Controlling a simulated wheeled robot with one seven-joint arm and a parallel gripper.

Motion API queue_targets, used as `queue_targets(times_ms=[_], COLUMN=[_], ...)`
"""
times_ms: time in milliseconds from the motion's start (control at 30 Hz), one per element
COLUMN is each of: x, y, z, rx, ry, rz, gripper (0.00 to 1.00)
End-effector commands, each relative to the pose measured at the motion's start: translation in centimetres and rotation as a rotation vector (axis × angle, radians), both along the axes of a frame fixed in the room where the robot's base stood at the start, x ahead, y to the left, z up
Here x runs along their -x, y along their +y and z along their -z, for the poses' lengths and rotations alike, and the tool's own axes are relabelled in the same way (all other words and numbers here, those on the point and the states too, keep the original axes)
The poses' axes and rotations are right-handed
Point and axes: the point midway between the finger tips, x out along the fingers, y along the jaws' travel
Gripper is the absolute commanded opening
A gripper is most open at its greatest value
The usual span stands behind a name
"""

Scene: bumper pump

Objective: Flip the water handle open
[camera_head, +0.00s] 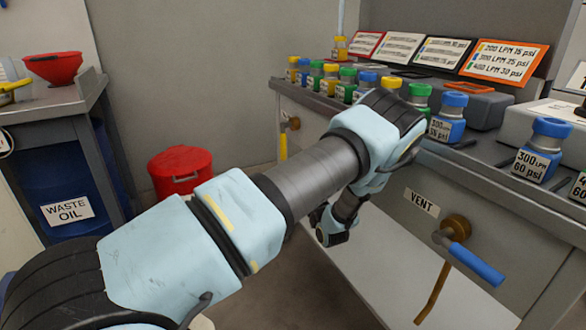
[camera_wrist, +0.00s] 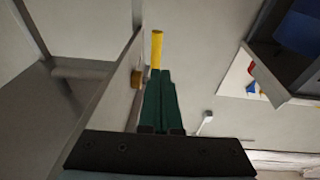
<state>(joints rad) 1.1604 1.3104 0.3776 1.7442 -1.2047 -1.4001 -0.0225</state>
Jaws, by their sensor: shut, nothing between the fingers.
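A yellow lever handle (camera_head: 283,145) hangs down from a brass fitting (camera_head: 292,123) on the front of the grey bench, at its far left end. In the wrist view the yellow handle (camera_wrist: 157,48) stands just beyond the tips of my gripper (camera_wrist: 160,74), with the brass fitting (camera_wrist: 137,78) to the left. The green fingers are together with nothing between them. They cover the handle's near part, so I cannot tell if they touch it. A blue lever (camera_head: 476,264) sits on another brass valve below the VENT sign (camera_head: 422,202). No label shows by the yellow handle.
Several coloured bottles (camera_head: 329,80) line the bench top (camera_head: 455,158), with flow and pressure signs (camera_head: 503,62) behind. A red bucket (camera_head: 181,171) stands on the floor at left centre. A blue waste oil drum (camera_head: 75,195) sits under the left table. My arm crosses the middle of the head view.

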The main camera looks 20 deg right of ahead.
Motion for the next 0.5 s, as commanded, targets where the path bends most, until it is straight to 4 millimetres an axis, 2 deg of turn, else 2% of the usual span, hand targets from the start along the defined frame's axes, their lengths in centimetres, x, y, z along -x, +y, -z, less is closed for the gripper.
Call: queue_targets(times_ms=[200,500], x=[2.9,3.8], y=[-0.4,-0.5], z=[0.9,1.2], rx=[-0.001,0.0], ry=[0.001,0.0], rz=[0.002,0.001], gripper=[0.0,0.0])
